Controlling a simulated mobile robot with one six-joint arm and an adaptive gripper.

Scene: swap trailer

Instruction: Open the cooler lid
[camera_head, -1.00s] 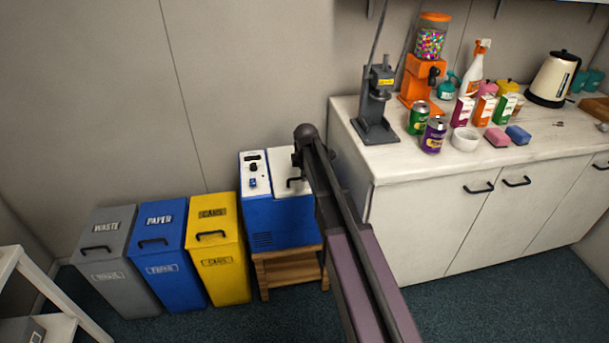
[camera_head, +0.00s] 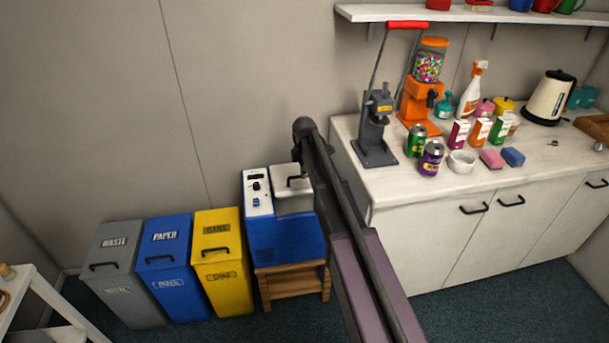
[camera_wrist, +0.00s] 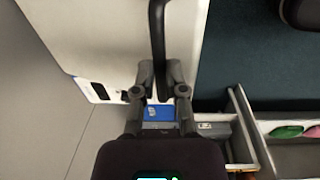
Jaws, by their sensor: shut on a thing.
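The cooler (camera_head: 285,240) is a blue box with a white lid (camera_head: 280,203) and a control panel at its left. It stands on a small wooden stand. The lid looks down or nearly down; I cannot tell if it is slightly raised. A black handle (camera_head: 292,182) is on the lid. In the wrist view the handle (camera_wrist: 157,40) runs down between the fingertips of my gripper (camera_wrist: 160,88), which is shut on it. The white lid (camera_wrist: 110,35) lies left of the handle there. In the head view my arm hides the gripper and the lid's right side.
A grey bin (camera_head: 125,275), a blue bin (camera_head: 168,262) and a yellow bin (camera_head: 222,265) stand left of the cooler. A white counter (camera_head: 430,240) with cans and boxes stands close on the right. A white rack (camera_head: 45,295) is at the lower left.

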